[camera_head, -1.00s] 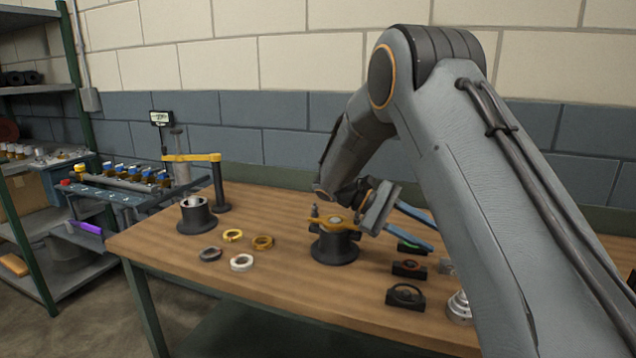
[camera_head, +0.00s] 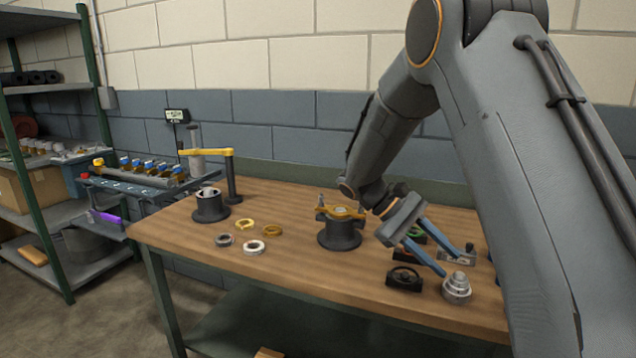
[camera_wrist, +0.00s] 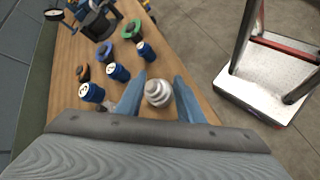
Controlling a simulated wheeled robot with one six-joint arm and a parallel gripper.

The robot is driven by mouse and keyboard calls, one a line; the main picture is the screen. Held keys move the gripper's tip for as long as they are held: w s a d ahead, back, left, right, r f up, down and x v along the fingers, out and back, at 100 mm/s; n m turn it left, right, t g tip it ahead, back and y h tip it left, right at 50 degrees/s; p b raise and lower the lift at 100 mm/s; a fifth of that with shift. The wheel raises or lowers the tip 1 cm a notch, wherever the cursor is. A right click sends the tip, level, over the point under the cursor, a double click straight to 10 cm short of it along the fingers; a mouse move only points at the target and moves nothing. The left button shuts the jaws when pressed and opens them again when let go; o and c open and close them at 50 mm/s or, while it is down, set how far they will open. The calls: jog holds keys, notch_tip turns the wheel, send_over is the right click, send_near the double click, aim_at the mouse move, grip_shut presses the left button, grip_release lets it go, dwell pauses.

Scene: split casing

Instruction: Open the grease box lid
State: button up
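I cannot pick out a grease box or its lid for sure in either view. My gripper (camera_head: 453,264) has two blue fingers spread apart with nothing held between them. It hangs over the right front part of the bench, just above a silver stepped part (camera_head: 457,286). In the wrist view, my gripper (camera_wrist: 159,77) frames that silver stepped part (camera_wrist: 158,93) between its fingers. From these views I cannot tell the exact height gap.
A black fixture with a yellow top (camera_head: 340,232) stands mid-bench. Black bearing blocks (camera_head: 404,279) lie left of my fingers. Several loose rings (camera_head: 254,247) lie further left, near a black cup (camera_head: 210,206). Shelving (camera_head: 50,215) stands at far left. The bench's front middle is clear.

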jog(key=s+a+f+m+t+y, duration=0.2)
jog(key=s+a+f+y, duration=0.1)
jog(key=s, duration=0.6)
jog(key=s+a+f+m+t+y, duration=0.2)
jog(key=s+y, duration=0.4)
jog(key=s, duration=0.4)
jog(key=a+f+t, duration=0.1)
jog(key=a, duration=0.1)
jog(key=shift+s+a+f+m+y, duration=0.2)
jog(key=shift+s+a+m+y, duration=0.1)
jog(key=shift+a+m, duration=0.1)
